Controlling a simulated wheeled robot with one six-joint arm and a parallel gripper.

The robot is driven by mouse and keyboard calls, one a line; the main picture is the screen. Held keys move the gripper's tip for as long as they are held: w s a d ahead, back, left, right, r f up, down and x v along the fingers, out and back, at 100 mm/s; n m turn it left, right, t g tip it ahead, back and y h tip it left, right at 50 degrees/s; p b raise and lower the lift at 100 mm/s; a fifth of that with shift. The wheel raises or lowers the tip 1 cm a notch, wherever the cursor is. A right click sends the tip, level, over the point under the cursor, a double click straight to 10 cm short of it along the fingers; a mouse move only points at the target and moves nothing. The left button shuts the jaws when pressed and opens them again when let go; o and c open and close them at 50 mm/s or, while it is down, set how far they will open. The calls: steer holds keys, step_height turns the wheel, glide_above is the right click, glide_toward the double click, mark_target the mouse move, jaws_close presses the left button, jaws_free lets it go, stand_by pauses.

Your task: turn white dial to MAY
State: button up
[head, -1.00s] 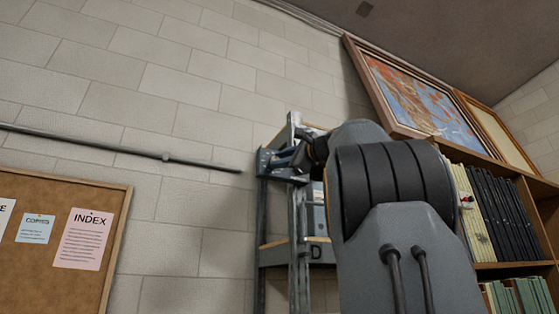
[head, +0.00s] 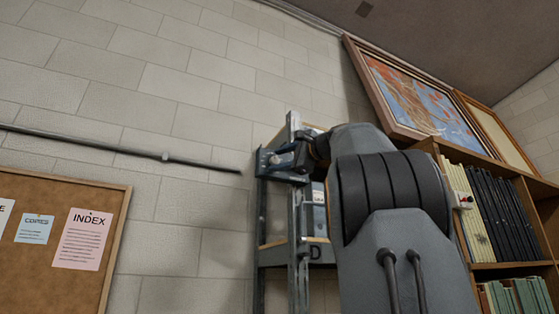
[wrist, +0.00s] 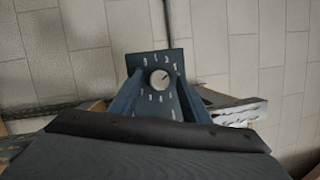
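The white dial (wrist: 159,79) is a small round knob on a dark blue plate (wrist: 147,58) in the wrist view. Pale marks ring it, too small and blurred to read as months. A short dark line at the dial's edge seems to point to the upper right. My gripper (wrist: 160,84) is open, with one dark blue finger to each side of the dial. I cannot tell whether the fingers touch it. In the head view my gripper (head: 284,160) is beside the top of a metal rack; the dial cannot be made out clearly there.
The grey metal rack (head: 299,262) stands against the block wall, with a grey box (head: 318,212) on it. A bookcase (head: 498,267) with binders and framed pictures is at the right. A cork board (head: 50,265) and a wall pipe (head: 100,147) are at the left.

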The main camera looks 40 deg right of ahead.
steer(key=s+f+b, duration=0.1)
steer(key=s+b, duration=0.3)
steer(key=s, duration=0.3)
steer(key=shift+s+d+f, duration=0.15)
steer(key=shift+s, duration=0.15)
stand_by(0.5)
